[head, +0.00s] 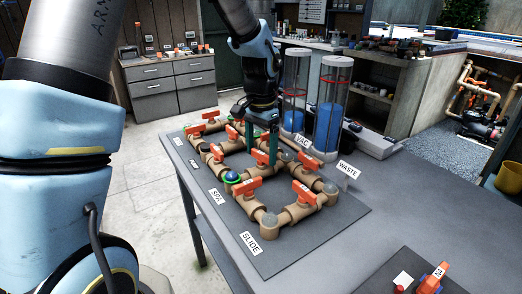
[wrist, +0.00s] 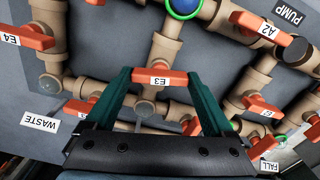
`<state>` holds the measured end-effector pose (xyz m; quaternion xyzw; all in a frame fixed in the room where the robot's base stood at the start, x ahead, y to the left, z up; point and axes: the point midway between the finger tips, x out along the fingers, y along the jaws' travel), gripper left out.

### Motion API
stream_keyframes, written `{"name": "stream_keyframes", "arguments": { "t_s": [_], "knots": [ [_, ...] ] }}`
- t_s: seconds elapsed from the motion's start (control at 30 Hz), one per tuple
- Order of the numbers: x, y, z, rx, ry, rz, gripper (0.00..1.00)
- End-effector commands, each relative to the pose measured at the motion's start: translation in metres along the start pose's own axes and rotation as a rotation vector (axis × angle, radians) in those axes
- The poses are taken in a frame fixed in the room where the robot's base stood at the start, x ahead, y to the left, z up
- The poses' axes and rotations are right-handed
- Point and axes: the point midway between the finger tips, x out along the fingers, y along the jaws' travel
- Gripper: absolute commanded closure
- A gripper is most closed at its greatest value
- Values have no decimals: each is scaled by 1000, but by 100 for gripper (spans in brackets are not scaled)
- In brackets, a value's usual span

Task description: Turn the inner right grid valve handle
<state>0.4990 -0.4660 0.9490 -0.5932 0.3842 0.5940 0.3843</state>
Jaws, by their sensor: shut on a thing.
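In the wrist view, the orange handle labelled E3 (wrist: 160,78) spans between the two green fingers of my gripper (wrist: 159,75), a finger at each end. My gripper is shut on it. The handle lies across the tan pipe (wrist: 157,50) beneath it. I cannot tell from the labels alone whether E3 is the inner right grid handle.
Other orange handles stand close by, including E4 (wrist: 25,37) and A2 (wrist: 257,26). A blue ball with a green ring (head: 231,177) sits on the pipework. Clear cylinders with blue contents (head: 331,115) stand behind.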

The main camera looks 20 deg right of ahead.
Motion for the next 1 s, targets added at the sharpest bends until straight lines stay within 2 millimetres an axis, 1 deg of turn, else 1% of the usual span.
{"name": "stream_keyframes", "arguments": {
  "t_s": [1.0],
  "knots": [
    [-2,0,-1,-959,3,-1,68]
  ]
}}
